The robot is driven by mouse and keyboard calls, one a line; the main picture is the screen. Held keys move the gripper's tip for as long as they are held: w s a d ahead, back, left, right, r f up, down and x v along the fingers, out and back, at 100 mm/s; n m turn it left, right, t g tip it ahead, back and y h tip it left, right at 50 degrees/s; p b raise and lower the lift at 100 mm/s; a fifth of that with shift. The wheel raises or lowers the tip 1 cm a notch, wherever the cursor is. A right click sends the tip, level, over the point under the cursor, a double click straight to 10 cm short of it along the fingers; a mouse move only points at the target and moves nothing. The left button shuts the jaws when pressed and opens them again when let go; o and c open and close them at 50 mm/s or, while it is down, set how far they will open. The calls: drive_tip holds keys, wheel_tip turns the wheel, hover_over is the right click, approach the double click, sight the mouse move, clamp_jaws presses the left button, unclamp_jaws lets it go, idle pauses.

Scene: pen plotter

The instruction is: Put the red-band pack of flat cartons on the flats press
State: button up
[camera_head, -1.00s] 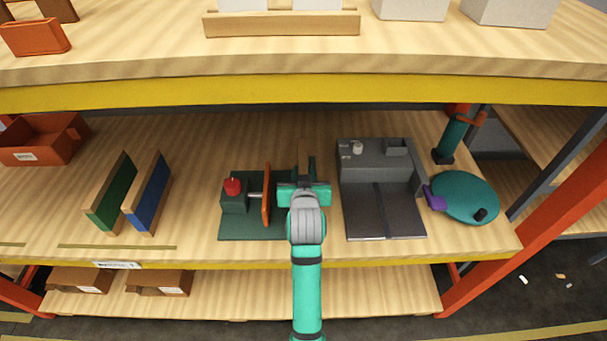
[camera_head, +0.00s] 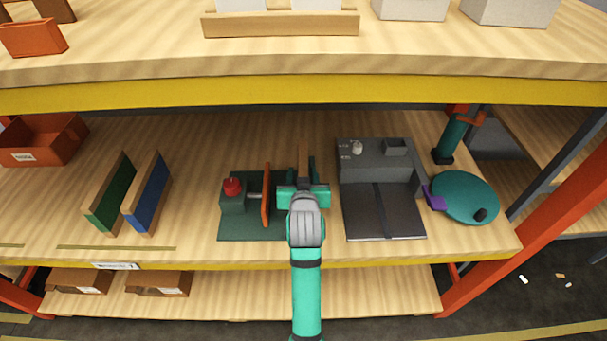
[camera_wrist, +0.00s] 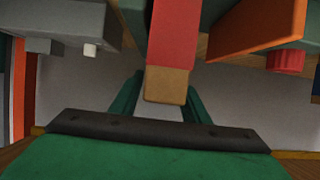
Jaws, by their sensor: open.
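The red-band pack of flat cartons (camera_wrist: 172,45) shows in the wrist view as a narrow brown block with a broad red band. In the head view only its brown edge (camera_head: 303,160) shows beyond my gripper. The flats press (camera_head: 237,228) has a green base, a red knob and an orange plate (camera_head: 266,195). The pack stands upright to the right of the orange plate in the head view, with a gap between them. My gripper (camera_head: 304,183) is open, its fingers on either side of the pack's near end. The pack's foot is hidden.
A grey machine (camera_head: 382,215) stands close on the right, with a teal round stand (camera_head: 465,197) beyond it. Green (camera_head: 110,193) and blue (camera_head: 148,193) upright panels stand on the left. The upper shelf (camera_head: 300,68) overhangs. Bare shelf lies between the blue panel and the press.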

drive_tip(key=v, duration=1.2)
drive_tip(key=s+a+f, duration=0.2)
drive_tip(key=s+f, duration=1.3)
drive_tip(key=s+t, duration=0.1)
drive_tip(key=s, duration=2)
drive_tip(key=shift+s+d+r+t, duration=0.35)
drive_tip(key=shift+d+r+t, duration=0.05)
drive_tip(key=shift+r, duration=0.05)
drive_tip(key=shift+w, duration=0.15)
